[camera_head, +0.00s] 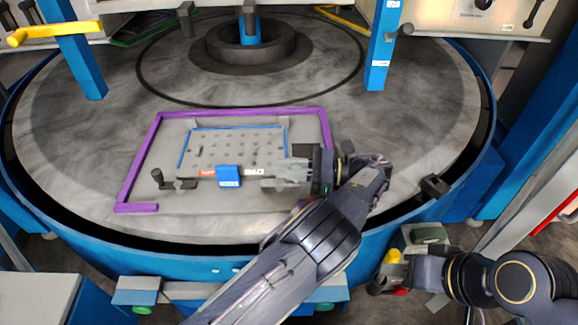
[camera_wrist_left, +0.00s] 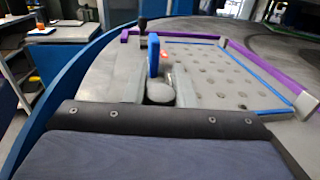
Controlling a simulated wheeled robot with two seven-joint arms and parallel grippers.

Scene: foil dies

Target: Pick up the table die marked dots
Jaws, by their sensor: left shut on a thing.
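The die marked dots (camera_head: 235,150) is a flat grey plate with rows of dark dots and blue edge strips. It lies on the round table inside a purple frame (camera_head: 140,165), and in the left wrist view its dotted face (camera_wrist_left: 215,80) shows to the right. A blue block with a white label (camera_head: 228,176) stands at its front edge. My left gripper (camera_head: 275,176) is at the front right corner of the die, shut on a grey rounded grip (camera_wrist_left: 160,93). My right gripper (camera_head: 395,272) is low at the right, off the table; its fingers are unclear.
A black-knobbed grey fitting (camera_head: 160,181) stands at the die's front left corner. The round grey table (camera_head: 80,140) has a blue rim. A dark hub (camera_head: 248,50) and blue posts (camera_head: 378,50) rise behind. The surface beside the frame is clear.

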